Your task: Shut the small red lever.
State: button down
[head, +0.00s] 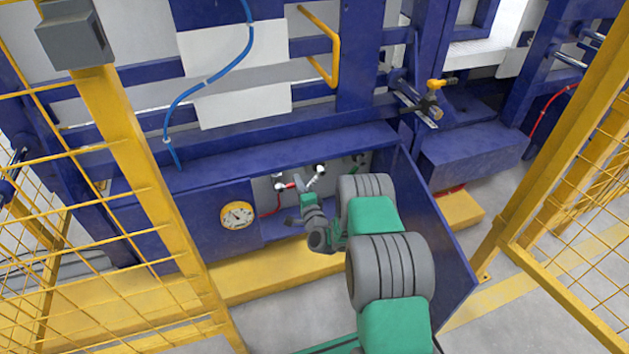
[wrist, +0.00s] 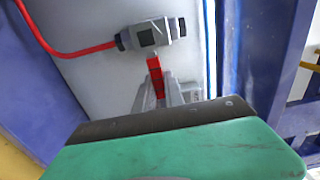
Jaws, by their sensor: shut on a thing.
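The small red lever (wrist: 155,72) shows in the wrist view, standing out from between my grey fingertips in front of a pale panel. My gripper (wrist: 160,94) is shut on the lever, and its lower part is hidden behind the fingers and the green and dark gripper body. In the head view my gripper (head: 299,184) reaches into an open blue cabinet. The lever is too small there to tell apart clearly from the fittings around it.
A grey fitting (wrist: 150,35) with a red hose (wrist: 70,52) sits just above the lever. The open blue cabinet door (head: 437,235) stands close to the right of my arm. A round gauge (head: 238,215) is left of the opening. Yellow mesh fences flank both sides.

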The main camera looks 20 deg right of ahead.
jog(key=shift+a, duration=0.1)
dwell(0.4)
jog(key=c, duration=1.7)
grip_release()
jog(key=shift+o, duration=1.3)
jog(key=shift+f, duration=0.1)
jog(key=shift+s, duration=0.15)
jog(key=s+p, duration=0.1)
jog(key=s, duration=0.6)
jog(key=shift+s+d, duration=0.2)
jog(key=shift+s, duration=0.1)
